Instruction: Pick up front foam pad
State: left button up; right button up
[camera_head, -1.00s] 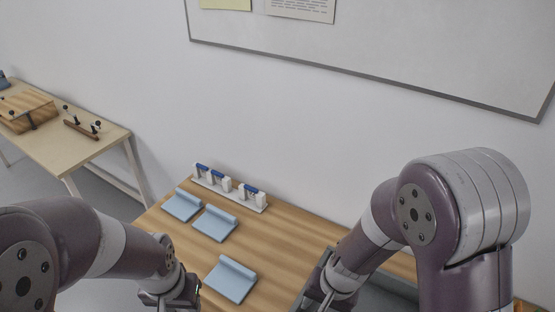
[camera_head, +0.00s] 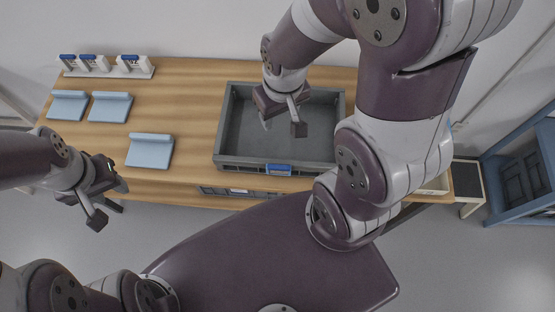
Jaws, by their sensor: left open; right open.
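The front foam pad (camera_head: 150,150) is light blue with a raised roll along its far edge. It lies on the wooden table near the front edge, left of the grey crate. Two similar blue pads, a left one (camera_head: 68,106) and a middle one (camera_head: 110,108), lie further back. My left gripper (camera_head: 101,208) is open and empty, in front of the table's edge, to the left of and nearer than the front pad. My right gripper (camera_head: 282,122) is open and empty over the grey crate, right of the front pad.
The grey crate (camera_head: 222,125) looks empty and has a blue label on its front. A white rack (camera_head: 140,70) with blue-topped holders stands at the back left. A blue frame (camera_head: 500,195) stands at the far right. Wooden table surface (camera_head: 190,100) between pads and crate is clear.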

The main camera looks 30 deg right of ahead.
aim_at(147, 150)
jog(key=j+z, duration=0.1)
jog(key=z, duration=0.75)
jog(key=j+z, duration=0.3)
jog(key=k+j+z, duration=0.15)
jog(key=j+z, duration=0.2)
jog(key=j, duration=0.15)
jog(key=k+j+z, duration=0.1)
jog(key=j+z, duration=0.2)
jog(key=k+j+z, duration=0.3)
jog(key=j, duration=0.15)
jog(key=k+j, duration=0.1)
jog(key=j, duration=0.3)
jog(key=k+j, duration=0.1)
jog(key=j, duration=0.3)
jog(key=k+j+z, duration=0.1)
jog(key=j, duration=0.3)
